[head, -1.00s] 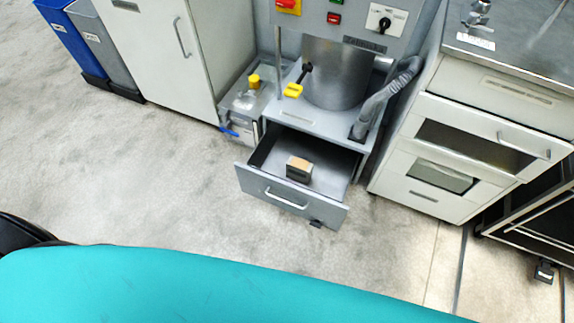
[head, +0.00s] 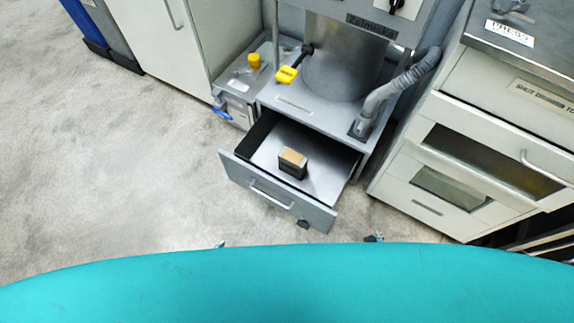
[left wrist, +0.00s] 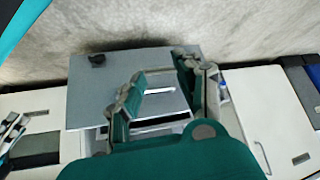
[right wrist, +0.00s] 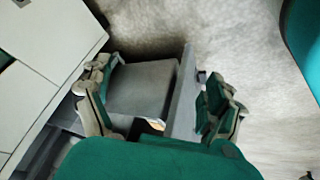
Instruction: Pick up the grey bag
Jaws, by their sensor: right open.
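No thing that I can clearly tell as a grey bag shows. A small block with a tan top and dark sides (head: 292,163) sits inside the open grey drawer (head: 265,196). Part of its tan top shows in the right wrist view (right wrist: 153,124), partly hidden by my gripper. My right gripper (right wrist: 160,78) is open and empty, its fingers spread above the drawer. My left gripper (left wrist: 158,72) is open and empty, in front of the drawer front (left wrist: 210,40) and its handle (left wrist: 160,90). In the head view only small tips show above my teal body.
The drawer belongs to a grey machine with a metal cylinder (head: 335,65) and a ribbed hose (head: 395,90). A cream cabinet (head: 455,165) stands right, a tall pale cabinet (head: 165,50) left. The carpet (head: 110,160) is clear at left.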

